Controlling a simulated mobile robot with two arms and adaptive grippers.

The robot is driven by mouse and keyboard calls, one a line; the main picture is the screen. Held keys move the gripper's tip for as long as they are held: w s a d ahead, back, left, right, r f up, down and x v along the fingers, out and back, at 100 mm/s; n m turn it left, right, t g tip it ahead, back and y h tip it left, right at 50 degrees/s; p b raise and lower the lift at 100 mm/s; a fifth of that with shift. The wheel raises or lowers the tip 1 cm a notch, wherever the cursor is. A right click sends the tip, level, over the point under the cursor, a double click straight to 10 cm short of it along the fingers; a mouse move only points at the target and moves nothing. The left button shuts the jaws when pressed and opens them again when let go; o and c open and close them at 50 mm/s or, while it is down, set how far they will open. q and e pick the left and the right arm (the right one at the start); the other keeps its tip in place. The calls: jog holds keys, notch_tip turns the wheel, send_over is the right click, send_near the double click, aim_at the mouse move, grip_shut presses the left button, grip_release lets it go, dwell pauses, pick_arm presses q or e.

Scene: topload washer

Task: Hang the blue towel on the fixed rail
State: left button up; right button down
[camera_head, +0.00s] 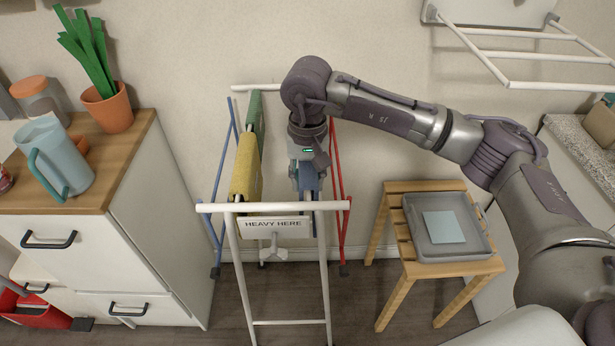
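A blue towel (309,181) shows as a narrow folded strip directly below my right gripper (308,176), inside the drying rack (273,207). The gripper points down, and its fingers are around or just over the towel's top. Whether they grip it is too small to tell, and the gripper hides part of the towel. A yellow towel (246,167) and a green towel (255,112) hang on the rack's left side. A white sign reading "HEAVY HERE" (274,228) is at the rack's front bar. Which bar is the fixed rail is not clear. My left gripper is not in view.
A wooden stool (398,187) at the right bears a grey tray (455,249) with a light blue square (444,227). A white wall rack (530,55) is at upper right. A cabinet (150,215) with a jug (62,160) and plant pot (107,108) stands left.

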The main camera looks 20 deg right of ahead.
jog(key=c, duration=0.7)
grip_release()
jog(key=shift+r, duration=0.1)
notch_tip(320, 180, up, 12)
jog(key=shift+f, duration=0.1)
